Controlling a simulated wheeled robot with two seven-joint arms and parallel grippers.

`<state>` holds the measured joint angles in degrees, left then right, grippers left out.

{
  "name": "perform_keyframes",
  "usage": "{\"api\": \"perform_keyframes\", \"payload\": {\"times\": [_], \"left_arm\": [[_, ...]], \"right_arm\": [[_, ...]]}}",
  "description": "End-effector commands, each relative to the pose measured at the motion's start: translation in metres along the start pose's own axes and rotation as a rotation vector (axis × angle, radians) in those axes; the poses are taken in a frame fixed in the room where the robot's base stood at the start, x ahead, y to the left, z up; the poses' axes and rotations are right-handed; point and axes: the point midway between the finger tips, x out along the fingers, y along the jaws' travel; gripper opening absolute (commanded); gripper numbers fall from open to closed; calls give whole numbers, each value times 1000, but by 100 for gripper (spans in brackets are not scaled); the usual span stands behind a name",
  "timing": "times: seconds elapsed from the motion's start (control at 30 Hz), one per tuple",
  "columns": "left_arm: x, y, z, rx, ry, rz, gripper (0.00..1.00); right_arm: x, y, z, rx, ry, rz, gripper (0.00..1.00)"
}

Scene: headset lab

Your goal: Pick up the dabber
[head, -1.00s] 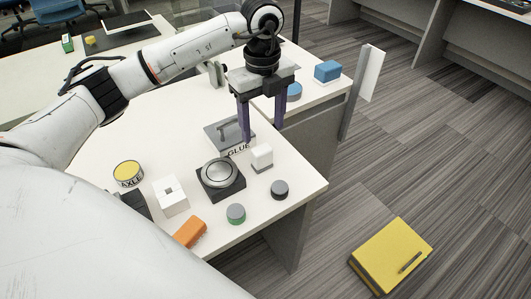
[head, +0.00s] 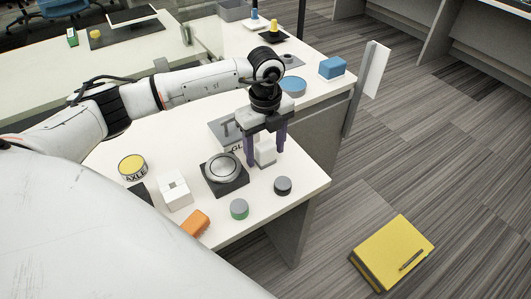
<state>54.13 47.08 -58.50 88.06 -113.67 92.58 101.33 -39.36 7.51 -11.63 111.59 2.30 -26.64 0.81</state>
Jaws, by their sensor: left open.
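A small white block (head: 265,157), which looks to be the dabber, stands on the white table near its right edge. My left gripper (head: 266,156) points down over it. One purple finger is on each side of the block, and the jaws are open. The fingers partly cover the block, and I cannot tell whether they touch it. My right gripper is not in view.
A black square base with a silver dish (head: 224,169) stands just left of the block. A grey GLUE box (head: 228,130) is behind. Dark (head: 283,186) and green-sided (head: 239,208) round pieces, an orange block (head: 195,222), a white holder (head: 175,193) and a yellow-topped AXLE tin (head: 132,167) are nearby.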

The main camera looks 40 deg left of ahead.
Motion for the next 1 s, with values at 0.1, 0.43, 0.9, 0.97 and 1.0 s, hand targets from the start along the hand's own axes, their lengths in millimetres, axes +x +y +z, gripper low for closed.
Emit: {"api": "perform_keyframes", "payload": {"times": [0.1, 0.43, 0.9, 0.97, 1.0], "left_arm": [[0, 0, 0, 0, 0, 0, 47], [-1, 0, 0, 1, 1, -1, 17], [-64, -2, 0, 1, 0, -6, 17], [-74, -2, 0, 1, -1, -6, 17], [-81, -1, 0, 1, 0, -4, 17]], "right_arm": [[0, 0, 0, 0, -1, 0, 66], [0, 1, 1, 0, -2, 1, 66], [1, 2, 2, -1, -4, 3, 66], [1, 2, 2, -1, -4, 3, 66], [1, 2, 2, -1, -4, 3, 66]]}}
